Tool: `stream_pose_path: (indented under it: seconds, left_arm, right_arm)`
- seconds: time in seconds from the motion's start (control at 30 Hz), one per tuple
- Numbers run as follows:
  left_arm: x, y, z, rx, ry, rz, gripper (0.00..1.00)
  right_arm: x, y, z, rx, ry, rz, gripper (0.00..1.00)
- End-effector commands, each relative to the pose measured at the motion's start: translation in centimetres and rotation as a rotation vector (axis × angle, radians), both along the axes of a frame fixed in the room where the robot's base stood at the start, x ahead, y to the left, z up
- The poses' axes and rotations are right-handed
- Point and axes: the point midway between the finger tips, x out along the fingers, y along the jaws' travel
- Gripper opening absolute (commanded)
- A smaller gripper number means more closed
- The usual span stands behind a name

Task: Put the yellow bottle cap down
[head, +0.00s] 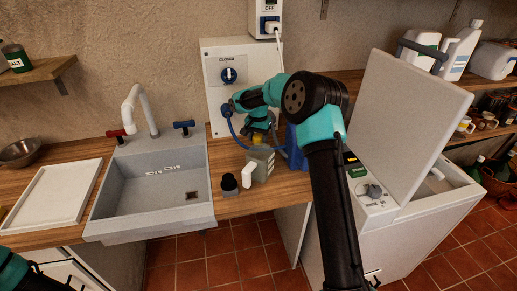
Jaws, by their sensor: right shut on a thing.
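My right arm reaches in from the lower right over the worktop, and its gripper (259,133) points down near the back wall. It is shut on a small yellow thing, which looks like the yellow bottle cap (258,140). The cap shows just above and behind a grey-green container (263,158); I cannot tell whether it touches anything below. The fingertips are small and partly hidden. Of my left arm only a teal and black part shows at the lower left corner; its gripper is out of view.
A small black-topped jar (229,183) and a white piece (248,175) stand before the container. A blue object (296,147) is right of it. The sink (150,215) lies left; an open-lidded white appliance (405,130) stands right. A blue hose (232,125) hangs behind.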

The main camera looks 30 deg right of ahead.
Motion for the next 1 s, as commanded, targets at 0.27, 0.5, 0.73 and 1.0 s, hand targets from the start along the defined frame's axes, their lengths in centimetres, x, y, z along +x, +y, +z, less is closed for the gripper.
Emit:
stream_pose_path:
  seconds: [0.27, 0.5, 0.73, 1.0]
  left_arm:
    - [0.0, 0.0, 0.0, 0.000, 0.000, 0.000, 0.43]
    - [0.0, 0.0, 0.0, 0.000, 0.000, 0.000, 0.43]
    - [0.0, 0.0, 0.0, 0.000, 0.000, 0.000, 0.43]
    - [0.0, 0.0, 0.0, 0.000, 0.000, 0.000, 0.43]
  right_arm:
    - [0.0, 0.0, -0.1, 0.000, 0.000, 0.000, 0.24]
    - [-0.1, 0.0, -2.9, 0.001, 0.003, 0.000, 0.24]
    - [0.0, 0.0, -5.0, 0.001, 0.001, 0.000, 0.24]
    - [0.0, 0.0, -5.1, 0.000, 0.000, 0.000, 0.24]
